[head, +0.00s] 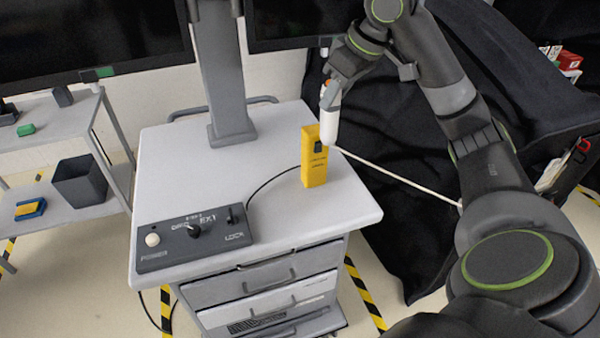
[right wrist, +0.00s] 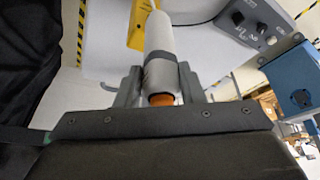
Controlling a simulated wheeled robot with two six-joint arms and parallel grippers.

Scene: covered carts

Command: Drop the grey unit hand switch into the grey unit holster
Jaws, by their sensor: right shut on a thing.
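The hand switch (head: 331,118) is a pale grey-white cylinder with an orange button at its top end. My right gripper (head: 332,88) is shut on it near that end and holds it upright, lower end down. In the right wrist view, the switch (right wrist: 160,45) sits between the two fingers (right wrist: 159,75), with the orange button towards the camera. A tall yellow box (head: 314,165) with a black patch stands on the cart, just left of and below the switch. I cannot tell whether it is the holster, or whether the switch touches it. My left gripper is not in view.
The cart top (head: 260,160) also carries a dark control box (head: 194,240) with knobs and a monitor post (head: 228,90). A black cable runs to the yellow box. A pale cord (head: 395,177) stretches right, before black draped cloth (head: 400,240). A side shelf stands left.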

